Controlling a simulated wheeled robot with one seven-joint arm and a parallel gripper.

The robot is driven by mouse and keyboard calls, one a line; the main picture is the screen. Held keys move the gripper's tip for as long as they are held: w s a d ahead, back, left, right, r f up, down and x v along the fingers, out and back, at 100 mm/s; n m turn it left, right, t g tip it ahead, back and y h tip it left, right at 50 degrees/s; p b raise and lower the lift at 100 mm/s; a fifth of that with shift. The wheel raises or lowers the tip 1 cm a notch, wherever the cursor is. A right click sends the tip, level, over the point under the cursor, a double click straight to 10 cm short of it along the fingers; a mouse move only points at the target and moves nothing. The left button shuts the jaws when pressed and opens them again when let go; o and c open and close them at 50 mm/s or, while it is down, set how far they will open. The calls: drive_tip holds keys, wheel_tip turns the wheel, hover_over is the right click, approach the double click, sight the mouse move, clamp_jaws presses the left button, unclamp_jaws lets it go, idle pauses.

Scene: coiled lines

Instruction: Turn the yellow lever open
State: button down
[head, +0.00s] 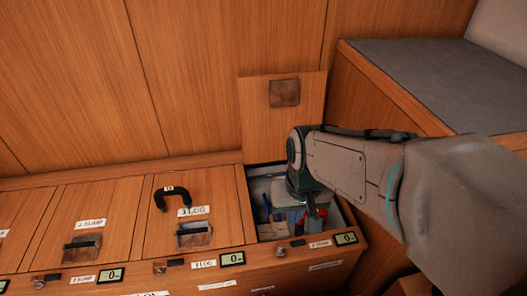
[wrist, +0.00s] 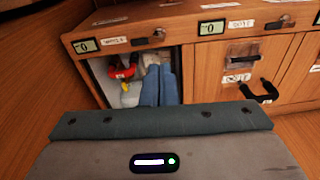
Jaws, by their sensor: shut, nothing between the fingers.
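A small yellow part (wrist: 119,76), seemingly the lever, shows beside a red part (wrist: 122,68) inside an open compartment (wrist: 97,70) in the wrist view. In the head view the open compartment (head: 251,172) is at the right end of the row; a red part (head: 294,217) shows inside, but the yellow lever cannot be made out there. My gripper (wrist: 158,68) is shut and empty, its two blue fingers together and reaching into the compartment, to the right of the red and yellow parts in the wrist view. In the head view my gripper (head: 312,211) points down into the compartment.
The compartment's raised wooden lid (head: 257,120) stands behind it. A closed lid (head: 173,232) with a black curved handle (head: 174,194) lies to the left. A front ledge carries labels and small displays (head: 232,259). A grey-topped wooden box (head: 430,85) stands at the right.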

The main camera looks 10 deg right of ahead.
drive_tip(key=w+a+f+m+t+y, duration=0.1)
drive_tip(key=w+a+m+t+y, duration=0.1)
drive_tip(key=w+m, duration=0.6)
drive_tip(key=w+a+f+m+t+y, duration=0.1)
drive_tip(key=w+a+f+m, duration=0.2)
drive_tip(key=w, duration=0.8)
drive_tip(key=w+d+f+m+t+h, duration=0.1)
drive_tip(key=w+d+f+m+t, duration=0.2)
drive_tip(key=w+m, duration=0.8)
drive_tip(key=w+d+f+m+g+h+b, duration=0.1)
drive_tip(key=d+f+m+g+b, duration=0.1)
drive_tip(key=d+f+m, duration=0.3)
drive_tip(key=w+d+f+m+g+h+b, duration=0.1)
drive_tip(key=w+d+f+m+h+b, duration=0.1)
drive_tip(key=d+f+m, duration=0.4)
drive_tip(key=w+d+f+m+g+h+b, duration=0.1)
drive_tip(key=d+f+m, duration=0.4)
drive_tip(key=f+m, duration=0.7)
drive_tip(key=shift+w+d+f+m+g+h+b, duration=0.4)
drive_tip(key=shift+f+g+b, duration=0.35)
drive_tip(key=shift+f, duration=6.25)
